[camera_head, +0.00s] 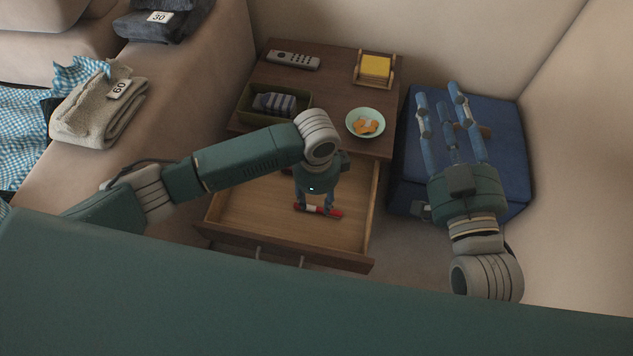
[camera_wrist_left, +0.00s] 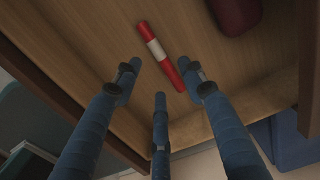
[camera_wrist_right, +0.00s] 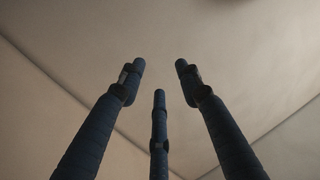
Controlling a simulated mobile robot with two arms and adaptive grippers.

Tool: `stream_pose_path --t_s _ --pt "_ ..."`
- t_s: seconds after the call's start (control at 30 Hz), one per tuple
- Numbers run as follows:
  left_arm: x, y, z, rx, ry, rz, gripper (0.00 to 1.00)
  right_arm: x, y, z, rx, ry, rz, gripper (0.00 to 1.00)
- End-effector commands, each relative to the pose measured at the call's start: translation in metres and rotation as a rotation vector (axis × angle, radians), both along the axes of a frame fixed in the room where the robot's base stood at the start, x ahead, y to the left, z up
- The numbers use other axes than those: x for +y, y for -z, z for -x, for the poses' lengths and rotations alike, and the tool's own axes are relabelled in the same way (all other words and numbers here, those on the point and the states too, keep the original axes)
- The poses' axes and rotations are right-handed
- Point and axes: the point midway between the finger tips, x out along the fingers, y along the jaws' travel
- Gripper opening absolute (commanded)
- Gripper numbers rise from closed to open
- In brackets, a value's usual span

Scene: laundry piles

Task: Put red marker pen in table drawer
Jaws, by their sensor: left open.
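The red marker pen (camera_head: 332,212), red with a white band, lies on the floor of the open table drawer (camera_head: 245,207). It also shows in the left wrist view (camera_wrist_left: 153,48). My left gripper (camera_head: 314,203) is in the drawer, its fingers down close to the marker. Its fingers are spread and hold nothing, with the marker beyond the fingertips in the left wrist view. Whether they touch it I cannot tell. My right gripper (camera_head: 442,103) is open and empty above the blue ottoman (camera_head: 510,150).
Folded towels (camera_head: 95,110) lie on the sofa at left. A dark red object (camera_wrist_left: 237,12) shows in the left wrist view.

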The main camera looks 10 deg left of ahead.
Motion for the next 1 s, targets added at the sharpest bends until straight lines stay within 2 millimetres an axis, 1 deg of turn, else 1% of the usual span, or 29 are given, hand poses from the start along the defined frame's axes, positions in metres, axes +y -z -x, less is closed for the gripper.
stream_pose_path --t_s 0.03,0.17,0.3,0.4,0.5,0.6,0.7,0.77,0.87,0.93,1.0 --pt "0.000 -0.009 0.000 -0.001 0.000 0.000 0.41 -0.002 0.009 0.000 0.050 0.003 0.013 0.34" --pt "0.000 -0.023 0.000 -0.001 0.000 0.000 0.41 -0.007 0.042 0.002 0.187 0.013 0.048 0.34" --pt "0.000 -0.039 0.000 -0.001 0.000 0.000 0.41 -0.013 0.075 0.011 0.331 0.021 0.085 0.34" --pt "0.000 -0.050 0.000 -0.001 0.001 0.001 0.41 -0.018 0.096 0.019 0.425 0.027 0.107 0.34" --pt "0.000 -0.058 0.000 -0.001 0.000 0.000 0.41 -0.022 0.113 0.028 0.502 0.032 0.126 0.34" --pt "0.000 -0.063 0.000 0.000 0.000 0.000 0.41 -0.026 0.126 0.035 0.560 0.036 0.139 0.34" --pt "0.000 -0.066 0.001 0.000 0.000 0.000 0.41 -0.028 0.133 0.040 0.595 0.038 0.148 0.34" --pt "-0.004 -0.067 0.002 -0.002 -0.004 0.011 0.41 -0.029 0.136 0.042 0.607 0.039 0.149 0.34" --pt "-0.026 -0.065 0.011 -0.021 -0.032 0.087 0.41 -0.029 0.138 0.043 0.616 0.039 0.151 0.34" --pt "-0.055 -0.067 0.020 -0.050 -0.086 0.195 0.41 -0.029 0.138 0.043 0.617 0.039 0.152 0.34" --pt "-0.085 -0.076 0.026 -0.095 -0.183 0.334 0.41 -0.029 0.138 0.043 0.616 0.039 0.151 0.34"
